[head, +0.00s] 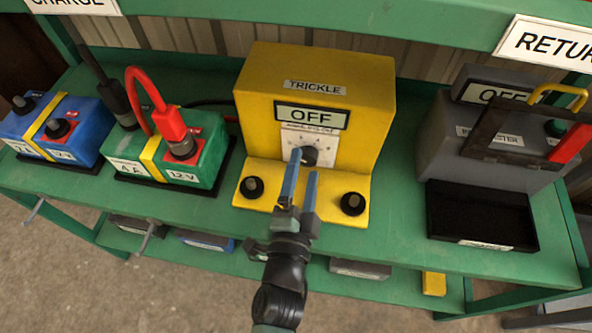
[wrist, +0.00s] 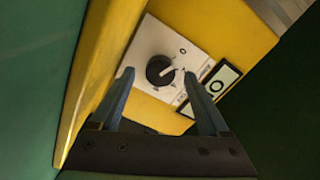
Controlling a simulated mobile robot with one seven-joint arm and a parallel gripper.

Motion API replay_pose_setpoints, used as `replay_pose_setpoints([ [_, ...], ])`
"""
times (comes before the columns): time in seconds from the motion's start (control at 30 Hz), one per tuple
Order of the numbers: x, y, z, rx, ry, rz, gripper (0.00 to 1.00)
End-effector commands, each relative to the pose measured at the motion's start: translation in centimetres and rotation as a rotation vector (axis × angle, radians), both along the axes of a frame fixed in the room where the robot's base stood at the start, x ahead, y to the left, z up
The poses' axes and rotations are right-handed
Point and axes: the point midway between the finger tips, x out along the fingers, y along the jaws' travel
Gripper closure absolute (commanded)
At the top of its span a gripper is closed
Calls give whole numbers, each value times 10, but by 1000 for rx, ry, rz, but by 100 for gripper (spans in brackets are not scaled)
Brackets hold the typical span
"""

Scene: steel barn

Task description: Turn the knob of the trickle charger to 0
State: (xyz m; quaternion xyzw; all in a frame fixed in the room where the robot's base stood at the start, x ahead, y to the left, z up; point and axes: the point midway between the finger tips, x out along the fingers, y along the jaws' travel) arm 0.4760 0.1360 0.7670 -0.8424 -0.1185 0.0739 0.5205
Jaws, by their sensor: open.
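The yellow trickle charger (head: 372,105) stands on the green bench, with a TRICKLE label and a display that reads OFF (head: 298,116). Its dark round knob (head: 309,156) sits on a white dial plate (head: 325,146) on the front face. The wrist view shows the knob (wrist: 160,70) with a pale pointer mark and a "0" printed on the plate (wrist: 182,50). My gripper (head: 303,162) is open, its two blue-grey fingers reaching toward the dial. In the wrist view the fingertips (wrist: 158,75) lie either side of the knob. I cannot tell whether they touch it.
Two black terminals (head: 252,187) sit on the charger's lower ledge. A green battery (head: 207,160) with a red clamp and a blue battery (head: 75,120) stand left. A grey tester (head: 450,150) with a black tray (head: 482,215) stands right.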

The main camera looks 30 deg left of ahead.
Motion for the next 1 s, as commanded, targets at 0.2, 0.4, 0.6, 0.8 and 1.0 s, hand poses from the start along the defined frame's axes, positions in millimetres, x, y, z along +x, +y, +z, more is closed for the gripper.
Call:
replay_pose_setpoints([
  [0.2, -40, -11, -1, -3, 3, 4, 21],
  [0.4, -75, -21, -1, -1, 4, 2, 21],
  [0.6, -99, -28, -1, -2, 3, 2, 21],
  [0.8, -109, -31, 0, -1, 0, 1, 21],
  [1.0, -109, -32, 1, -1, -1, 0, 21],
])
